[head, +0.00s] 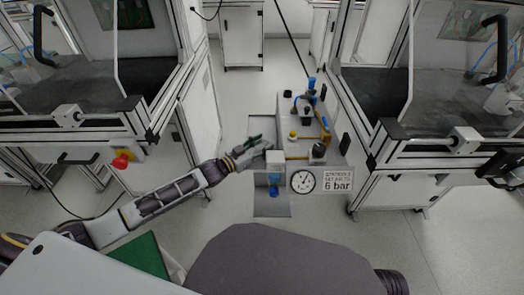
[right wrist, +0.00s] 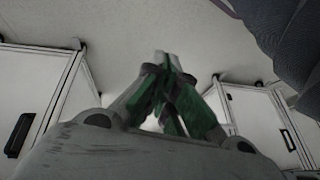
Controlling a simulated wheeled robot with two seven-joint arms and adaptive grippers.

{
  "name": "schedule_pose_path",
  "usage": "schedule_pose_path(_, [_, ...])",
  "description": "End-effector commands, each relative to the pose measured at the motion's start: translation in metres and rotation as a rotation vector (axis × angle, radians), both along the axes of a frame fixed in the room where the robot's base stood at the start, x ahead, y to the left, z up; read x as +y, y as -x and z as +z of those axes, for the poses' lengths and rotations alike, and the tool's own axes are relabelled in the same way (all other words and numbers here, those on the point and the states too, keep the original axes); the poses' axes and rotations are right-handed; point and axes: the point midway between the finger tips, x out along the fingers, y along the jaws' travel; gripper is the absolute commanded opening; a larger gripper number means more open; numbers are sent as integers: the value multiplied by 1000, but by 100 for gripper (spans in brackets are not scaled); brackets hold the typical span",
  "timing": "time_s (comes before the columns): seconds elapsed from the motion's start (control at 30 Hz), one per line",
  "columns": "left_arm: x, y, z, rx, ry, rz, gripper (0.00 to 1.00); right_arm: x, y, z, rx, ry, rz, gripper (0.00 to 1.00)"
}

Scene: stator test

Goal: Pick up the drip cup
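A small blue cup-like part (head: 274,186), which looks like the drip cup, sits beneath a white block (head: 275,161) at the front left of the grey test bench. It is small in the head view, and its details are hard to tell. My left gripper (head: 261,142) is just above and left of the white block, with its fingers apart and nothing seen between them. It is not touching the blue cup. My right gripper (right wrist: 167,60) shows only in the right wrist view. Its green-sided fingers meet at the tips, with nothing visible between them.
The bench (head: 295,112) carries a blue-topped device (head: 308,97), black knobs, a yellow button (head: 293,134), a gauge (head: 303,181) and a "6 bar" sign (head: 337,180). White enclosed machines stand left and right. A red knob (head: 122,160) is on the left machine.

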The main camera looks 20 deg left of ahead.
Motion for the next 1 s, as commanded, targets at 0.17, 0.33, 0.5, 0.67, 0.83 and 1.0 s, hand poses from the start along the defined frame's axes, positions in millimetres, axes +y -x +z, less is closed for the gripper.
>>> schedule_pose_path(0.17, [0, 0, 0, 0, 0, 0, 31, 0, -2, 1, -4, 0, 0, 0])
schedule_pose_path(0.33, [0, 0, 0, 0, 0, 0, 31, -1, -1, 1, -3, 3, 3, 0])
schedule_pose_path(0.5, [0, 0, 4, -1, -1, 0, 31, -3, 3, 0, 6, 12, 8, 0])
schedule_pose_path(0.67, [0, 0, 15, -2, 0, -1, 30, -6, 8, 5, 25, 27, 13, 0])
schedule_pose_path(0.83, [0, 0, 34, -2, -1, 0, 30, -9, 7, 29, 39, 48, 13, 0])
schedule_pose_path(1.0, [0, 0, 59, -1, 0, 0, 30, -15, 10, 46, 67, 76, 14, 0])
